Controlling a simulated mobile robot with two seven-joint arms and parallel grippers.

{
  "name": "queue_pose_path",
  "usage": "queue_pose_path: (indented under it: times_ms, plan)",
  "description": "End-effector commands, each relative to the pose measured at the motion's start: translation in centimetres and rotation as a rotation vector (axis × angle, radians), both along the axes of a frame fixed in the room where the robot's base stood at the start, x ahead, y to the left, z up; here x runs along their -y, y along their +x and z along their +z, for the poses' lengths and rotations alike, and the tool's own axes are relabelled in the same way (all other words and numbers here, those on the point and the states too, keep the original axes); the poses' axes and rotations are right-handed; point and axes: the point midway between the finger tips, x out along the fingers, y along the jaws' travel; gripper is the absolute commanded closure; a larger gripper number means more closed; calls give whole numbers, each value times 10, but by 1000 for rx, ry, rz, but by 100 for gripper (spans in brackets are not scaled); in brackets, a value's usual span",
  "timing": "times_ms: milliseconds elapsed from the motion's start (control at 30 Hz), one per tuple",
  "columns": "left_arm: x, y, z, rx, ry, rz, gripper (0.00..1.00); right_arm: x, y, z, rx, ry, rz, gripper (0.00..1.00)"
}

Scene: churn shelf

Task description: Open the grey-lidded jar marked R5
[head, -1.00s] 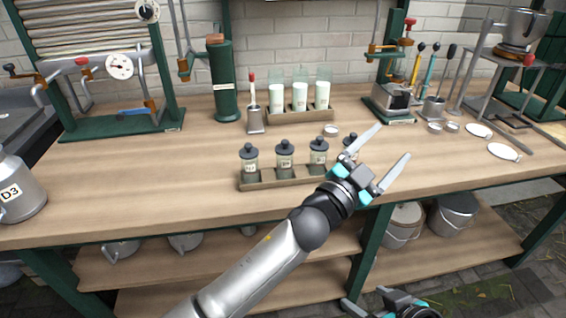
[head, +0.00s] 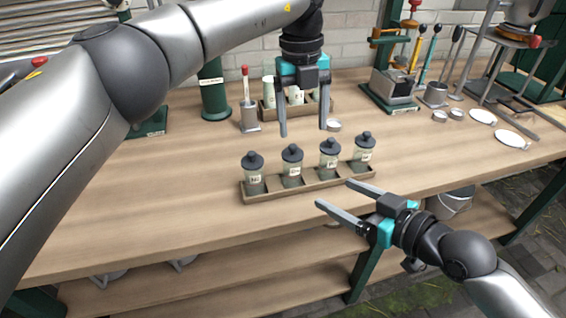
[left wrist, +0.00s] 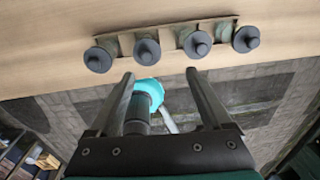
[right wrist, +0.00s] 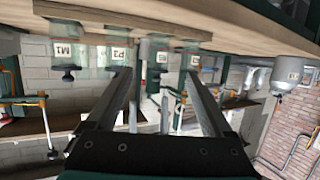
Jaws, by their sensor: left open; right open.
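Several small glass jars with dark grey knobbed lids stand in a row in a wooden rack (head: 300,187) on the bench. In the head view they run from a left jar (head: 254,176) through two middle jars (head: 292,168) (head: 329,160) to a right jar (head: 365,154). Their labels are too small to tell surely which is R5. All lids look seated. My left gripper (head: 303,131) is open and empty, pointing down above and behind the middle jars. My right gripper (head: 333,192) is open and empty before the rack's front right, fingers towards the jars.
Behind the left gripper stands a rack with white-filled glasses (head: 268,92), partly hidden. A metal cup with a red-handled tool (head: 249,115) and a green cylinder (head: 214,90) stand left of it. A small round dish (head: 333,126) lies behind the jars. The bench left of the rack is clear.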

Motion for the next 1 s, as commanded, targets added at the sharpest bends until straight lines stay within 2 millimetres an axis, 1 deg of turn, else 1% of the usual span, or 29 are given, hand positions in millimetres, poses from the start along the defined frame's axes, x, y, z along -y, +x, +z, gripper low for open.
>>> queue_pose_path:
  times_ms: [33,67,167,267,367,700,1000]
  plan:
    - [-9,3,6,7,34,18,18,0,1,1,3,3,1,14]
    - [-12,3,8,8,48,27,18,1,2,1,4,4,1,14]
    - [-18,4,11,8,69,39,18,-1,5,1,7,9,0,14]
    - [-18,4,11,8,69,39,18,-7,12,-1,10,10,-2,14]
    - [-18,4,11,8,67,38,18,-16,22,-4,9,11,0,14]
    - [-17,4,11,6,64,36,18,-54,66,-23,8,9,-1,14]
    - [-17,4,11,7,63,35,18,-81,98,-37,6,7,-1,14]
